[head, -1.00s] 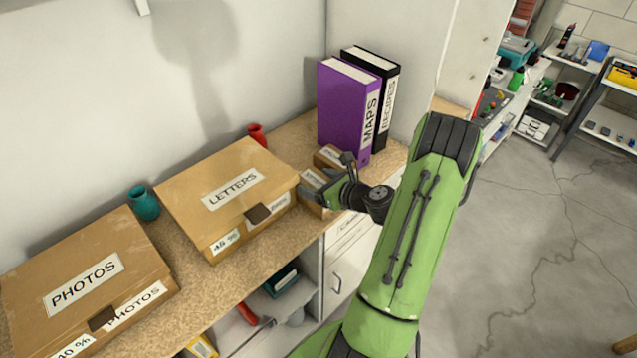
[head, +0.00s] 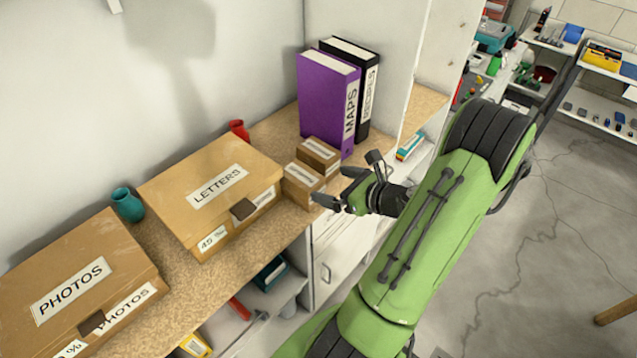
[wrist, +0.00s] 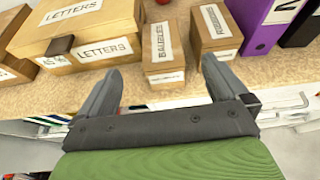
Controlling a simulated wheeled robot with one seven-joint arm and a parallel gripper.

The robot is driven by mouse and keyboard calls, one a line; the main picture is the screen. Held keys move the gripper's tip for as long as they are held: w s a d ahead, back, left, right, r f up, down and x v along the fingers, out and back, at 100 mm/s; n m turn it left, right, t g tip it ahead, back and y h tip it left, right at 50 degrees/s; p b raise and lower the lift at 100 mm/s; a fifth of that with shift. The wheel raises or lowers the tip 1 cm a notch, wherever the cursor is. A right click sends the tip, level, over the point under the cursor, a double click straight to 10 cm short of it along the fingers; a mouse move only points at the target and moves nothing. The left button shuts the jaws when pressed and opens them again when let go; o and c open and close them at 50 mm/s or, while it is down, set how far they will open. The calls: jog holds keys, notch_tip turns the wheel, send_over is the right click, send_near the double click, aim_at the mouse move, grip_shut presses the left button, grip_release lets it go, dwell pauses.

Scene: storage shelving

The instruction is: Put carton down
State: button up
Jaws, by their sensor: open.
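Two small brown cartons stand side by side on the speckled shelf top, between the LETTERS box and the purple binder. The nearer carton (head: 303,184), labelled BAUBLES in the wrist view (wrist: 163,53), sits next to the LETTERS box. The other carton (head: 319,156) stands beside it, nearer the binders, and also shows in the wrist view (wrist: 214,31). My gripper (head: 338,185) is open and empty, just off the front edge of the shelf top. In the wrist view its fingers (wrist: 158,88) are spread wide, with the BAUBLES carton beyond the gap between them.
The LETTERS box (head: 212,192) and PHOTOS box (head: 85,285) fill the shelf top (head: 190,280) to the left. A purple MAPS binder (head: 325,100) and a black binder (head: 368,90) stand at the right. Teal (head: 127,205) and red (head: 239,130) vases stand near the wall.

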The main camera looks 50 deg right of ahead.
jog(key=w+a+r+n+g+y, duration=0.1)
jog(key=a+r+n+g+y, duration=0.2)
jog(key=a+n, duration=0.75)
jog(key=w+a+r+n+g, duration=0.15)
jog(key=a+n+g, duration=0.35)
jog(key=a+n, duration=0.55)
jog(key=s+a+r+n+h, duration=0.3)
jog(key=s+a+r+n, duration=0.2)
jog(key=s+r+n, duration=0.4)
jog(key=s+n, duration=0.2)
jog(key=n, duration=0.3)
jog(key=shift+s+a+n, duration=0.15)
jog(key=shift+s+n, duration=0.15)
